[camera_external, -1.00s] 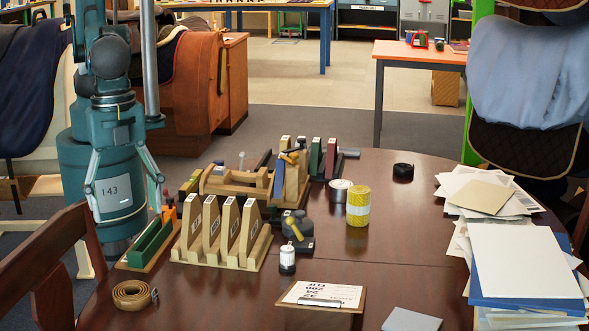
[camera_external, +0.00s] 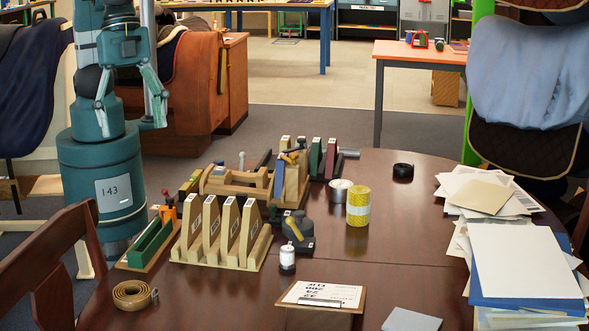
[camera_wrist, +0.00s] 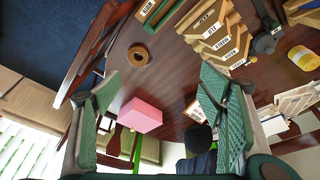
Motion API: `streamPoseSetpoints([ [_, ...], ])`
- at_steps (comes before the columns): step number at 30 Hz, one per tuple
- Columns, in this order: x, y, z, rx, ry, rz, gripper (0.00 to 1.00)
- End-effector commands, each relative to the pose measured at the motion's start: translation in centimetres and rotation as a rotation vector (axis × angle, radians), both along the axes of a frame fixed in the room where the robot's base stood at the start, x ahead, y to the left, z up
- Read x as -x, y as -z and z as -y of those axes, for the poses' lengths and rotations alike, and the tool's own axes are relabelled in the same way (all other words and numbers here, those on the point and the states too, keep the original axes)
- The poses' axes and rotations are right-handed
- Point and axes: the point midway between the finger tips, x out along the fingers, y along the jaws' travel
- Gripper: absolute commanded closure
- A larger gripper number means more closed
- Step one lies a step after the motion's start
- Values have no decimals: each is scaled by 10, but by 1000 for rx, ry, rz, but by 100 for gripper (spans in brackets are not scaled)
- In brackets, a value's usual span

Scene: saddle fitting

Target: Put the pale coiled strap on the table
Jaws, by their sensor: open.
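The pale coiled strap (camera_external: 132,294) is a tan coil lying flat on the brown table (camera_external: 215,292), near its front left edge. A loose end with a small light piece shows at its right side. It also shows in the wrist view (camera_wrist: 138,56), upper left of centre. My gripper (camera_external: 128,100) is open and empty, high above and behind the strap, well apart from it. In the wrist view my gripper (camera_wrist: 160,85) has its two green fingers spread wide with nothing between them touching.
A green tray (camera_external: 150,243) and a wooden slotted rack (camera_external: 222,235) stand behind the strap. A wooden chair (camera_external: 62,265) is at left. A clipboard (camera_external: 322,296), white bottle (camera_external: 287,260), yellow roll (camera_external: 358,206) and black coil (camera_external: 403,171) lie further right. The table front between strap and clipboard is clear.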

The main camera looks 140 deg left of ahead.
Motion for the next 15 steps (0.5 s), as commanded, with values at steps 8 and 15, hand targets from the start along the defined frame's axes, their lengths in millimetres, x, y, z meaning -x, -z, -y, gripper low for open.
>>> streamPoseSetpoints([
  [8,41,-19,-18,4,-14,64,31],
  [15,75,-30,-31,3,-24,119,31],
])
